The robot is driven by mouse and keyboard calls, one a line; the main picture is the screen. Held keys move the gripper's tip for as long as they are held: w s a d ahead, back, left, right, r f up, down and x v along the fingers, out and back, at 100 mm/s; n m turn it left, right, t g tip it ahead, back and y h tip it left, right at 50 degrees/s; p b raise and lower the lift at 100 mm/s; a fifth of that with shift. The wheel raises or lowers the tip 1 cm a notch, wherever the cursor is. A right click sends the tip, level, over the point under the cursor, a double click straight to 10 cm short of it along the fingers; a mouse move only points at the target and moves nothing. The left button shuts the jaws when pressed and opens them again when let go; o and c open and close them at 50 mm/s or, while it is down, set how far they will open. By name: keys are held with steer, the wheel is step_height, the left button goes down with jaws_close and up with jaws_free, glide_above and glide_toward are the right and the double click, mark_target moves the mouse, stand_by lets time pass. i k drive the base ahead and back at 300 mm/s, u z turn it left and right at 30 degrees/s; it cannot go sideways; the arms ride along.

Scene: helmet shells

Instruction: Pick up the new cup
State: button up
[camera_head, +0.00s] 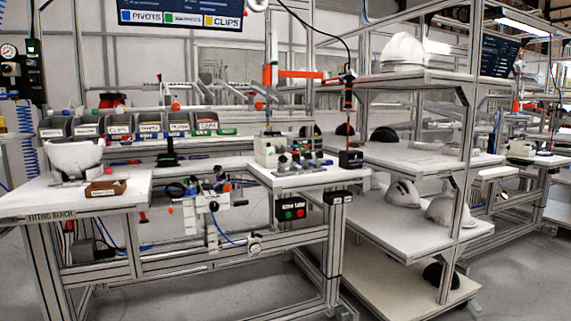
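I cannot make out anything that is clearly a new cup. A white bowl-shaped shell (75,157) sits open side up on a dark holder on the fitting bench (30,203) at the left. A small brown open box (105,188) with a label stands just right of it; its contents are too small to tell. My gripper is not in view.
Labelled bins (120,129) line the back of the bench. A fixture table (300,180) with small black parts stands in the middle. A red arm with a hanging black tool (348,92) is above it. Shelves (425,222) at the right hold white and black helmet shells. Grey floor shows in front.

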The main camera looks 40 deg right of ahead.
mark_target(283, 159)
steer(key=z, duration=0.05)
steer(key=i, duration=0.95)
steer(key=u, duration=0.05)
